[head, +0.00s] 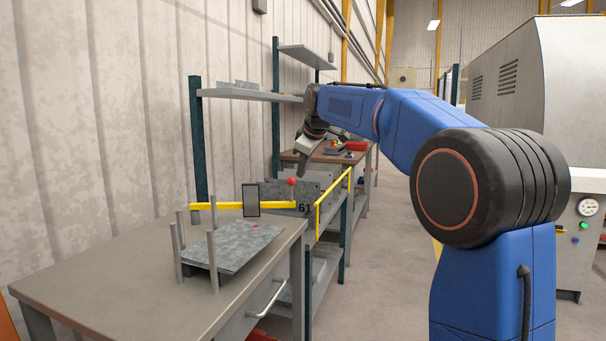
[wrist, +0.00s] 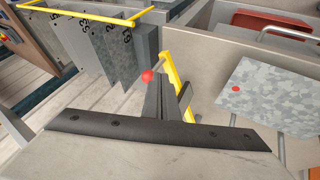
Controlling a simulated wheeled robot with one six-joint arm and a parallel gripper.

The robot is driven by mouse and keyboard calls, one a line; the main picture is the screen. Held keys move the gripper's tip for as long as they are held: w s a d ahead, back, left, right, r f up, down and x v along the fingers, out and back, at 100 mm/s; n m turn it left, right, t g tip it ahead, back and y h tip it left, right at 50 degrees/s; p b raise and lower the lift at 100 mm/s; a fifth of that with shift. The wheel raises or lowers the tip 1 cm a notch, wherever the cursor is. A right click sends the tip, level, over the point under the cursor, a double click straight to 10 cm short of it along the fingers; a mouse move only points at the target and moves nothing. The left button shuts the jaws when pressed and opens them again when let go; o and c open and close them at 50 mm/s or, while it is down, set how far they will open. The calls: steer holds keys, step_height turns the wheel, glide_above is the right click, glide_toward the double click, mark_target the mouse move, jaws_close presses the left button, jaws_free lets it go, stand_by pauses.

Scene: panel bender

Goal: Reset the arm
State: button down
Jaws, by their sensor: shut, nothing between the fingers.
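My gripper (head: 302,170) hangs from my blue arm with its fingers pointing down, above the rack of grey panels. In the wrist view its grey fingers (wrist: 159,98) are together and hold nothing. They appear close to a red ball knob (wrist: 147,76) on a yellow bar; whether they touch it cannot be told.
A workbench (head: 110,285) carries a stack of grey sheets (head: 232,247) between upright posts. Numbered panels (wrist: 118,55) stand in the rack behind a yellow rail (head: 334,203). A large grey machine (head: 505,85) stands at right. The aisle floor (head: 392,235) is clear.

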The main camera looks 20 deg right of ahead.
steer(key=shift+s, duration=0.15)
steer(key=s+f+m+g, duration=0.1)
steer(key=s+f+m, duration=0.3)
steer(key=s, duration=1)
steer(key=s+f+m, duration=0.1)
steer(key=s+f, duration=0.6)
steer(key=s, duration=0.7)
steer(key=s+d+f+m+g, duration=0.1)
steer(key=s+f+m, duration=0.4)
steer(key=s+f, duration=1.4)
steer(key=s, duration=0.4)
steer(key=shift+d+f+h, duration=0.15)
steer(key=shift+d+h, duration=0.15)
steer(key=shift+a, duration=0.15)
